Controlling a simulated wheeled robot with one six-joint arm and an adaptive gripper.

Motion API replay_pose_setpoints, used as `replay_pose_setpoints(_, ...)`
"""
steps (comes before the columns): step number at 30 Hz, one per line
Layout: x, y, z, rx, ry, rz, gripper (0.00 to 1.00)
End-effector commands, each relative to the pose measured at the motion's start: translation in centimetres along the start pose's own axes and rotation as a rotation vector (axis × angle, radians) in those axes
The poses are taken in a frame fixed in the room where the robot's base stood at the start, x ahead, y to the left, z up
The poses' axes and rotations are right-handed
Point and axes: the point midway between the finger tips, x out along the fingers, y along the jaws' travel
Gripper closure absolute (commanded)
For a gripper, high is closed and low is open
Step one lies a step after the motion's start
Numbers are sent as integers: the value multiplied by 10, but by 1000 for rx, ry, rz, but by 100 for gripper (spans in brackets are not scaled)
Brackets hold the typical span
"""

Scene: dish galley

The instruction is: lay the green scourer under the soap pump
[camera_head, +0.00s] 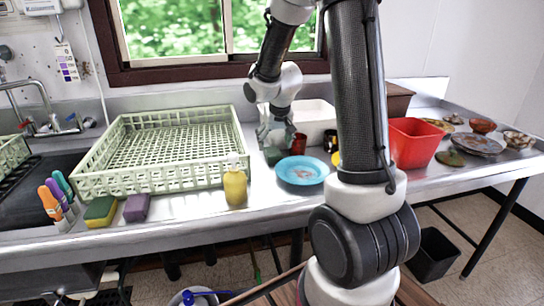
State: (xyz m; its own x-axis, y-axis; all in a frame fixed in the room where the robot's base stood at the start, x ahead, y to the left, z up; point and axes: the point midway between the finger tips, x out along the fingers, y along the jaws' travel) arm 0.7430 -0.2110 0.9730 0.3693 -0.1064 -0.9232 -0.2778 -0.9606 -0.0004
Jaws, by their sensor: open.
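The soap pump (235,188) is a yellow bottle with a pale top, upright on the steel counter in front of the dish rack's right corner. A small dark green piece (273,156), which looks like the green scourer, is on the counter behind and right of the pump. My gripper (275,143) points down just above it and is open. The fingers partly hide the green piece, and I cannot tell whether they touch it. A green and yellow sponge (101,211) lies at the front left.
A pale green dish rack (165,186) fills the left counter. A purple sponge (137,207) and several brushes or markers stand left. A blue plate (302,171) lies right of the pump. A dark red cup (299,143), white bin (314,118) and red tub (412,141) are farther right.

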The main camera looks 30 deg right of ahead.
Motion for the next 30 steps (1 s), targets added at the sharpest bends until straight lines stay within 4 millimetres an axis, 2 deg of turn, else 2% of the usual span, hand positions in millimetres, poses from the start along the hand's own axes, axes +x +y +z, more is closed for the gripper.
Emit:
replay_pose_setpoints(8, 43, 3, 1, -1, -6, 0, 25)
replay_pose_setpoints(12, 56, 4, 0, -2, -4, 2, 25)
replay_pose_setpoints(21, 61, 3, 0, -1, -1, 0, 25)
replay_pose_setpoints(22, 61, 3, 0, -1, -1, 0, 27)
replay_pose_setpoints(28, 61, 3, 0, -1, -2, 0, 63)
replay_pose_setpoints(30, 61, 3, 0, -1, -2, 0, 63)
